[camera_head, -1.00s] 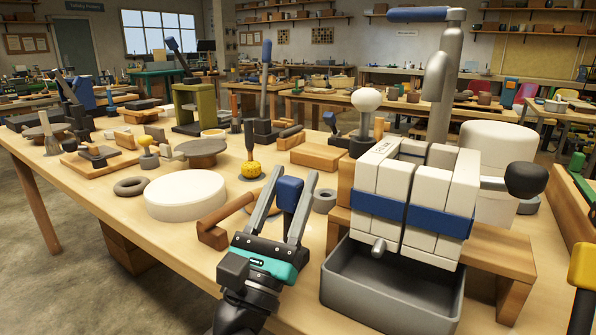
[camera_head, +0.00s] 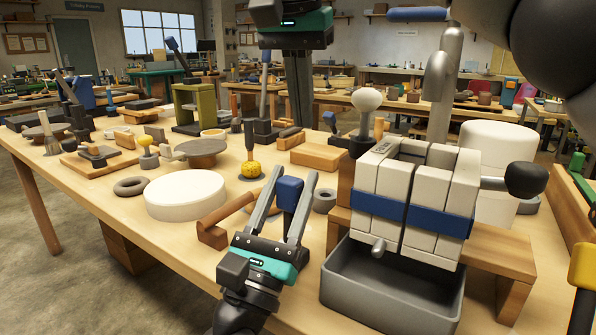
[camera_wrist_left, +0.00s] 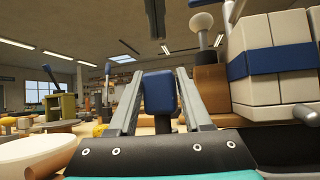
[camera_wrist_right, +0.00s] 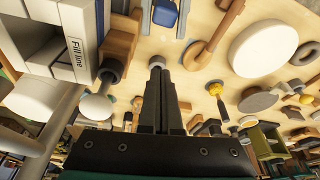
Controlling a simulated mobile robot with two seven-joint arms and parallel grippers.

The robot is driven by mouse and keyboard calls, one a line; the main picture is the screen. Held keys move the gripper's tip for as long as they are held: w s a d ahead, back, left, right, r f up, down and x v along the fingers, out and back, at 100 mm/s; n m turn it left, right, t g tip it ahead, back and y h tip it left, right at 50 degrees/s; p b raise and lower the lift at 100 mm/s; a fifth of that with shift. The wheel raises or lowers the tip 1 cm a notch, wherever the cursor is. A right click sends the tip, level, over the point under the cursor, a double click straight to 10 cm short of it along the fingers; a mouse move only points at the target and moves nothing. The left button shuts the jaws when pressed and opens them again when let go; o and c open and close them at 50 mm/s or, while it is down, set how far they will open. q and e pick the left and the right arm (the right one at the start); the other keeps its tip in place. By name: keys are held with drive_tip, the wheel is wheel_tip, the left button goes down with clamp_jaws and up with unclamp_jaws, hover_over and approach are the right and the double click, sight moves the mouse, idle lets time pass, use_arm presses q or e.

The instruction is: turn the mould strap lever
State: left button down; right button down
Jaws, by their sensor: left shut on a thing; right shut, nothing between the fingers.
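The plaster mould (camera_head: 385,185) of white blocks stands in the head view at right, with a blue strap (camera_head: 380,206) around it. A rod with a black ball knob (camera_head: 526,180) sticks out of its right side. A white ball knob (camera_head: 366,100) on a dark base stands behind its left side. Which is the strap lever is not clear. My left gripper (camera_head: 291,174) is shut on a blue block (camera_head: 289,194), left of the mould; the block also shows in the left wrist view (camera_wrist_left: 159,92). My right gripper (camera_head: 299,148) points down, shut and empty, behind my left gripper.
A grey tray (camera_head: 390,305) stands below the mould, on the table front. A tall metal post with a blue handle (camera_head: 417,14) rises behind it. A white disc (camera_head: 185,194), a grey ring (camera_head: 325,199) and a yellow-ended tool (camera_head: 250,170) lie left. My arm covers the top right.

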sight(293, 176)
use_arm(q)
drive_tip(key=shift+d+f, duration=0.2)
drive_tip(key=shift+f, duration=0.25)
use_arm(e)
drive_tip(key=x, duration=1)
drive_tip(key=shift+s+a+r, duration=0.1)
drive_tip(key=shift+s+a, duration=0.2)
drive_tip(key=shift+s, duration=0.3)
drive_tip(key=shift+s+a+r, duration=0.1)
drive_tip(key=shift+s+a, duration=0.2)
drive_tip(key=shift+s, duration=0.35)
drive_tip(key=shift+s+a+r, duration=0.1)
drive_tip(key=shift+s+a, duration=0.15)
drive_tip(key=shift+s, duration=0.35)
use_arm(q)
drive_tip(key=shift+w, duration=0.1)
use_arm(e)
drive_tip(key=shift+s+a, duration=0.55)
drive_tip(key=shift+s, duration=0.25)
use_arm(q)
drive_tip(key=c, duration=0.6)
unclamp_jaws()
drive_tip(key=shift+r, duration=0.1)
use_arm(e)
drive_tip(key=shift+w+d, duration=0.1)
drive_tip(key=shift+d, duration=0.05)
use_arm(q)
drive_tip(key=shift+a+r, duration=0.1)
